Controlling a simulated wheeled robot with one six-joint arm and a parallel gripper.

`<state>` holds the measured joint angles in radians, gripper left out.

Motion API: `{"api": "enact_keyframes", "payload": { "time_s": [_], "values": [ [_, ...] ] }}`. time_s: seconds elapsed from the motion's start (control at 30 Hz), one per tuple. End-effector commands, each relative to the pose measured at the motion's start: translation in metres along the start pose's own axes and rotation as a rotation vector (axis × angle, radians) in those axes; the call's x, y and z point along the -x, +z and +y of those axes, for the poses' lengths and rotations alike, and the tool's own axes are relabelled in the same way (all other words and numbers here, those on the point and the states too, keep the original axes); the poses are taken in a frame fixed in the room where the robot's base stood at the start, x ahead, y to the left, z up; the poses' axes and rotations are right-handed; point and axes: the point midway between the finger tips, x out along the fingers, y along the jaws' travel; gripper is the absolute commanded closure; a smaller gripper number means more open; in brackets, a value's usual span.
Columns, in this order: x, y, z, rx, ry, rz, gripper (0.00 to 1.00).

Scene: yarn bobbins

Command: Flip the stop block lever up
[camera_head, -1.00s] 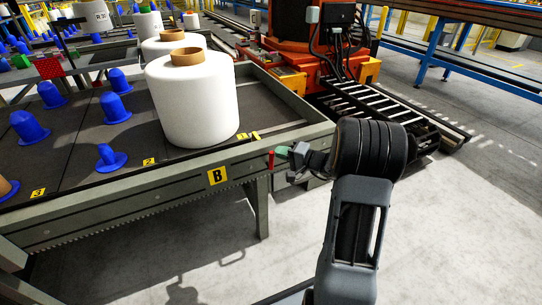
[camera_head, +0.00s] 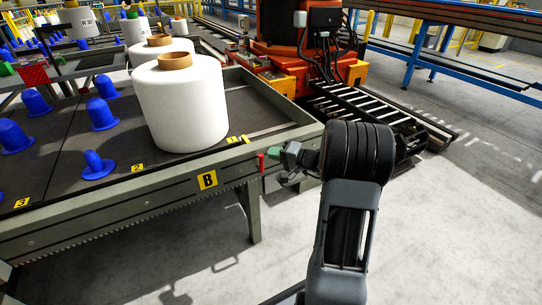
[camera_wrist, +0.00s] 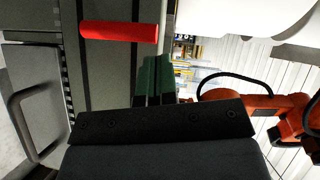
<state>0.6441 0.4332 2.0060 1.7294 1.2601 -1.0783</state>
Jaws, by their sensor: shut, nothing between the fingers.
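The stop block lever is a small red bar (camera_head: 262,163) at the near right corner of the table marked B. It stands roughly upright in the head view. In the wrist view, which is rolled sideways, the red lever (camera_wrist: 118,32) lies across the upper left, against the grey table side. My gripper (camera_head: 276,154) is just right of the lever in the head view. Its green fingers (camera_wrist: 152,80) are together and empty. In the wrist view the fingertips sit just below the lever's right end in the picture; I cannot tell whether they touch it.
A large white yarn bobbin (camera_head: 181,108) stands on the table (camera_head: 120,210) close to that corner. Blue bobbin holders (camera_head: 95,165) line the table's left part. An orange machine (camera_head: 290,60) stands behind. The floor (camera_head: 450,235) to the right is clear.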

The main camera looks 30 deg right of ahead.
Motion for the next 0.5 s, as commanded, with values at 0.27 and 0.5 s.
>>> {"api": "enact_keyframes", "payload": {
  "time_s": [0.27,0.5],
  "values": [
    [0.044,-0.018,-0.002,-0.001,0.0,-0.004,1.0],
    [0.085,-0.017,0.0,0.001,-0.001,-0.008,1.0]
  ]
}}
